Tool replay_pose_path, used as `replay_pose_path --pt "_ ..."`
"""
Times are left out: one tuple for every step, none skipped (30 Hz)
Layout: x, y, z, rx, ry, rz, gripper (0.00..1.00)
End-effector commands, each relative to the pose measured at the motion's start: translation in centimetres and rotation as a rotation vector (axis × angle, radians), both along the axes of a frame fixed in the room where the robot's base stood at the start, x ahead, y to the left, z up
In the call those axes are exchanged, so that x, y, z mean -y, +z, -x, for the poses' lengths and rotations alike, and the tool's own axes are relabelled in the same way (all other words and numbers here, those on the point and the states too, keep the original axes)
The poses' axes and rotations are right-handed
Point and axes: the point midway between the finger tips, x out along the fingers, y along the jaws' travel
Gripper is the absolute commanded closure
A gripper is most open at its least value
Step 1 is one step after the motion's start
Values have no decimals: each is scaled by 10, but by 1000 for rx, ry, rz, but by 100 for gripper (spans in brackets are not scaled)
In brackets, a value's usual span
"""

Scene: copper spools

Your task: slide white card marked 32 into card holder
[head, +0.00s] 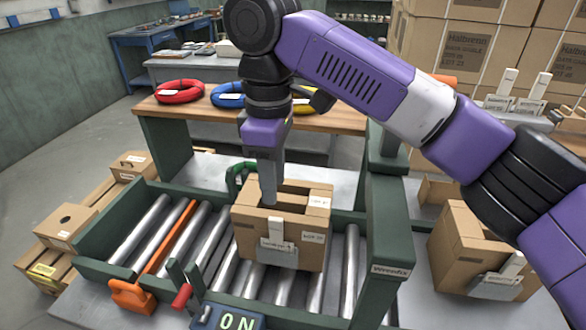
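My gripper (268,198) points straight down at the opening of an open cardboard box (252,245) on the roller conveyor. Its fingers look narrow and close together, and I cannot tell whether they hold anything. A grey card holder (279,252) sits on the box's front face, with a small white card (276,229) standing up from it, below the fingertips. Two more white cards (507,82) stand upright in a rack (514,103) at the upper right. No number 32 is readable on any card.
A second open box (455,250) with its own holder (497,286) and pale card (513,265) stands at right. The green conveyor frame (390,245), an orange lever (132,296) and an ON sign (237,320) surround the rollers. Red (180,91) and blue (228,96) spools lie behind.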

Motion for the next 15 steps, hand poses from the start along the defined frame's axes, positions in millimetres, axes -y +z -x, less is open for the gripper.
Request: replay_pose_path --pt "0 -4 0 -1 1 1 64" --pt "0 -7 0 -1 0 2 64" --pt "0 -11 0 -2 0 3 64" --pt "0 -15 0 -2 0 1 64" --pt "1 -19 0 -2 0 1 64" --pt "1 -26 1 -2 0 1 64" --pt "1 -30 1 -3 -1 2 64" --pt "1 -34 0 -1 -1 2 64" --pt "1 -40 0 -1 0 2 64" --pt "1 -45 0 -1 0 2 64" --pt "0 -49 0 -1 0 1 64" --pt "0 -54 1 -1 0 2 64" --pt "0 -58 1 -1 0 2 64" --pt "0 -61 0 -1 -1 1 64" --pt "0 -65 0 -1 -1 1 64"
